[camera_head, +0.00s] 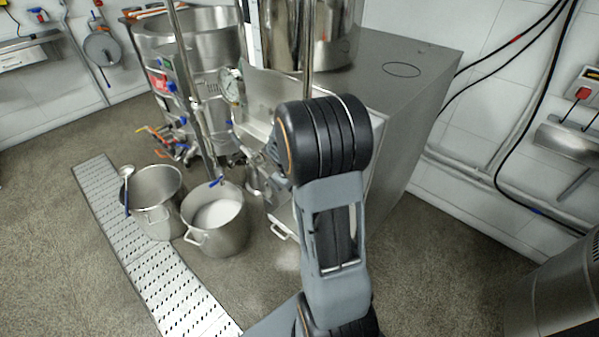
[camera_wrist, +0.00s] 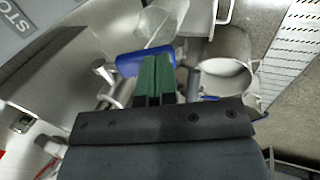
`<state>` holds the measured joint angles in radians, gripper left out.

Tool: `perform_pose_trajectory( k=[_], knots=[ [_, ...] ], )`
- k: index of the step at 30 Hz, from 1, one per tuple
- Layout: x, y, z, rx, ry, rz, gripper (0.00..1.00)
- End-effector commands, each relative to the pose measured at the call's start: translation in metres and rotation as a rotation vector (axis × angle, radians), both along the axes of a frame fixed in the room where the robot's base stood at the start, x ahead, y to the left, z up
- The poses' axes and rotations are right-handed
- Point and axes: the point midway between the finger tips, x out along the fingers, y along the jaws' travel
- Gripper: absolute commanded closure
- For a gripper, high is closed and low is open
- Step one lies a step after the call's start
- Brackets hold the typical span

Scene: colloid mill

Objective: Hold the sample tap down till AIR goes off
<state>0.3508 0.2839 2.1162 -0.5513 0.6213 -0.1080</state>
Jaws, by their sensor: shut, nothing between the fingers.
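My gripper (camera_wrist: 155,64) is shut and empty, its green fingers close together in the wrist view. Their tips lie over a blue handle (camera_wrist: 130,66), which looks like the sample tap. I cannot tell whether they touch it or how far down the handle is. A pale, translucent piece (camera_wrist: 163,18) shows just beyond the handle. In the head view, my own arm hides the gripper and the tap, in front of the steel mill (camera_head: 410,75). No AIR light can be made out in either view.
A steel pot with white liquid (camera_head: 228,240) stands on the floor left of the mill. Beside it is another pot (camera_head: 160,222) with a ladle. A perforated drain strip (camera_head: 150,270) runs past them. A steel vessel (camera_head: 215,45) stands behind.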

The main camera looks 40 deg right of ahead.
Motion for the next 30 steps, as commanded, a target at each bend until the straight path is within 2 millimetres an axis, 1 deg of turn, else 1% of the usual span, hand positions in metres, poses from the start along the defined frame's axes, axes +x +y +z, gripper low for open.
perform_pose_trajectory(
  k=[19, 30],
  knots=[
    [-0.001, 0.0, 0.0, 0.001, 0.002, -0.001, 1.0],
    [-0.001, 0.0, 0.013, 0.0, 0.002, -0.001, 1.0]
  ],
)
